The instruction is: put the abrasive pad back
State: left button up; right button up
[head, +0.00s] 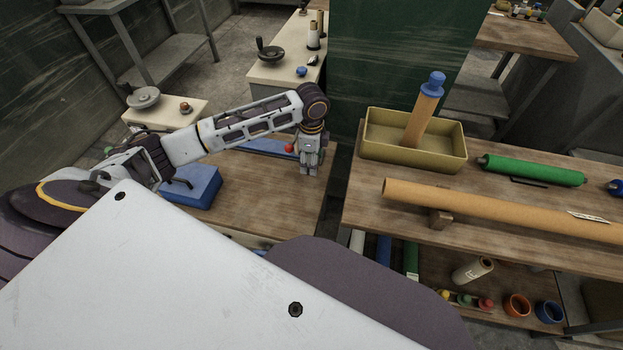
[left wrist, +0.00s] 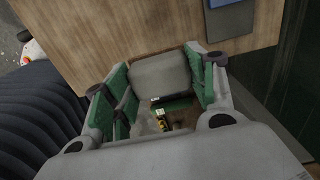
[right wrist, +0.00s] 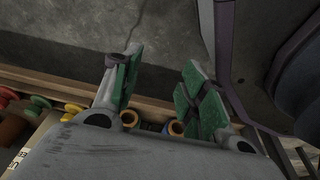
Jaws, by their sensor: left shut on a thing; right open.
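A light grey block with rounded corners, which looks like the abrasive pad (left wrist: 160,76), sits between the green-lined fingers of my left gripper (left wrist: 165,92) in the left wrist view. The gripper is shut on it. In the head view my left gripper (head: 309,167) points down near the right edge of the left wooden table (head: 270,195); the pad cannot be told apart from the fingers there. My right gripper (right wrist: 157,92) is open and empty in the right wrist view, above a shelf edge with coloured rolls. It is hidden in the head view.
A blue box (head: 193,186) stands left on that table; a red knob (head: 289,148) is beside my left gripper. The right table holds a yellow-green tray (head: 375,155) with an upright tube (head: 421,115), a green roll (head: 530,170) and a long brown tube (head: 490,208). A gap separates the tables.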

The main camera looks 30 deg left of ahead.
pick_arm(q)
jog(key=shift+f+b, duration=0.4)
jog(key=shift+f, duration=1.95)
pick_arm(e)
jog(key=shift+w+a+r, duration=0.35)
jog(key=shift+w+r, duration=0.05)
jog(key=shift+r, duration=0.15)
jog(key=shift+w+a+r, duration=0.35)
jog(key=shift+r, duration=0.15)
pick_arm(q)
jog(key=shift+f, duration=0.45)
jog(key=shift+f+b, duration=0.35)
jog(key=shift+f, duration=1.1)
pick_arm(e)
jog(key=shift+w+a+r, duration=0.25)
jog(key=shift+a+r, duration=0.05)
jog(key=shift+r, duration=0.25)
jog(key=shift+w+a+r, duration=0.2)
jog(key=shift+a+r, duration=0.1)
jog(key=shift+r, duration=0.2)
pick_arm(q)
jog(key=shift+f, duration=0.1)
pick_arm(e)
jog(key=shift+s+d+f, duration=0.1)
jog(key=shift+f, duration=0.1)
